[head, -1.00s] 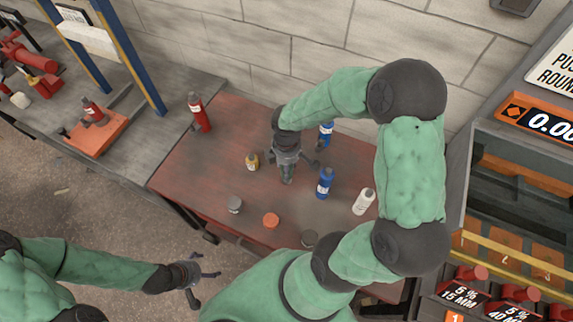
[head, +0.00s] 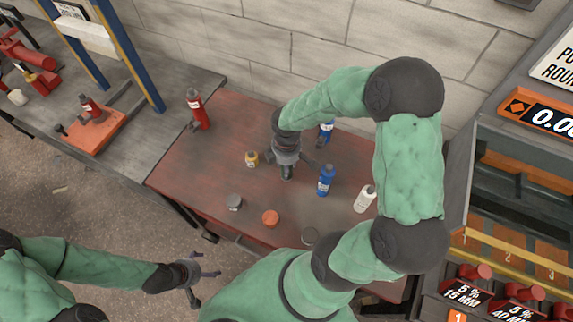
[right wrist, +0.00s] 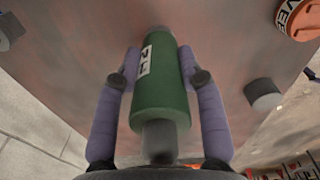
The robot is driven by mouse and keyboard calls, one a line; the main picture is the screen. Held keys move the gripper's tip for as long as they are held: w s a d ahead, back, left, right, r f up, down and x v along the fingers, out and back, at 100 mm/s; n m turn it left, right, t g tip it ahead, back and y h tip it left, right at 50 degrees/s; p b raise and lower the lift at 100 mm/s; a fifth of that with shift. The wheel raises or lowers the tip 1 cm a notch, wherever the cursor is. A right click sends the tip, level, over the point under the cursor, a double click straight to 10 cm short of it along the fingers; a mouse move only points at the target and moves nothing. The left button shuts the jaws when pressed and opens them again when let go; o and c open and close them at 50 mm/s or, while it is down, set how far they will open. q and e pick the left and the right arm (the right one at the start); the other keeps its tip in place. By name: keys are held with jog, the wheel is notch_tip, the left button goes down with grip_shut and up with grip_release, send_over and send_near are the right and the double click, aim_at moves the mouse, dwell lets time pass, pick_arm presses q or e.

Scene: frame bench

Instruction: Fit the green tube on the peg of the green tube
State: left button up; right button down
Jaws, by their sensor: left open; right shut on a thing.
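The green tube (right wrist: 160,95) with a white label fills the middle of the right wrist view. My right gripper (right wrist: 160,64) is shut on it, with one padded finger on each side. In the head view my right gripper (head: 287,160) points down over the red-brown table, and the tube is hidden or too small to make out there. My left gripper (head: 208,285) is open and empty, low on the left, in front of the table and over the floor. I cannot make out the green tube's peg in either view.
A grey bench (head: 160,120) adjoins on the left, a rack (head: 515,205) stands right.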

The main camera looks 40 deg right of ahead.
jog(key=shift+f+b, duration=0.6)
jog(key=shift+f, duration=0.25)
jog(key=c, duration=0.7)
grip_release()
jog(key=shift+r, duration=0.1)
notch_tip(320, 180, up, 12)
jog(key=shift+f, duration=0.1)
